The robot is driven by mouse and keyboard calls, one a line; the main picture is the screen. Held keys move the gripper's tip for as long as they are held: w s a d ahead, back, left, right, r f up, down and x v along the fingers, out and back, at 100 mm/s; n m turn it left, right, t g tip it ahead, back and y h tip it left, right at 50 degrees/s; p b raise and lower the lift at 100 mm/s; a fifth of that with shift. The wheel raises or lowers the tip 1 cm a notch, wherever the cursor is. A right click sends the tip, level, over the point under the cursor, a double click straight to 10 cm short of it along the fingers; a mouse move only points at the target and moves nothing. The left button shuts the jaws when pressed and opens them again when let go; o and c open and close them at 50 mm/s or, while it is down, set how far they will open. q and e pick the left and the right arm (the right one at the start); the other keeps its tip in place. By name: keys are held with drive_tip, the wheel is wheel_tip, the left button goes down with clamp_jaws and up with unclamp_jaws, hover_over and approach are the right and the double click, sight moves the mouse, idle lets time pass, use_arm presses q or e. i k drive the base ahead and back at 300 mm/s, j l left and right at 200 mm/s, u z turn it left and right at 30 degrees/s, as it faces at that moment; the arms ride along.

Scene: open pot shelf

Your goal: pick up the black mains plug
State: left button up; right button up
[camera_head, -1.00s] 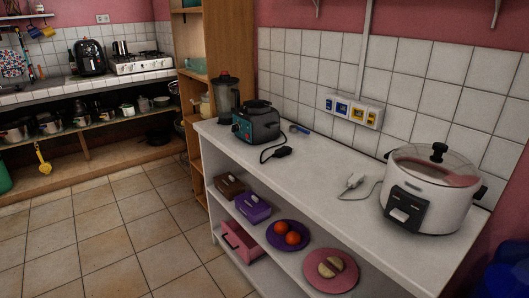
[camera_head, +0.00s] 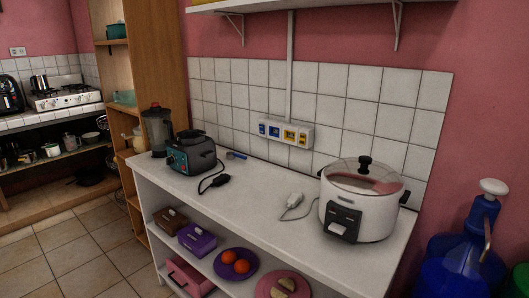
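Neither of my grippers shows in the head view.
A socket strip (camera_head: 286,133) is on the tiled wall above the counter. A blue-handled item (camera_head: 236,155) lies behind the black plug. The blender jug (camera_head: 157,131) stands at the counter's left end. Plates of food and boxes fill the shelf below. A blue water bottle (camera_head: 462,252) stands right.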

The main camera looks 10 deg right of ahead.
sight(223, 177)
drive_tip(key=i+j+z, duration=0.15)
drive_tip(key=z, duration=0.7)
drive_tip(key=i+j+z, duration=0.25)
drive_tip(key=j+z, duration=0.25)
drive_tip(key=j, duration=0.15)
drive_tip(key=i+j, duration=0.15)
drive_tip(key=j, duration=0.25)
drive_tip(key=i+j+z, duration=0.15)
drive_tip(key=j, duration=0.6)
drive_tip(key=i+j+z, duration=0.15)
drive_tip(key=j, duration=0.25)
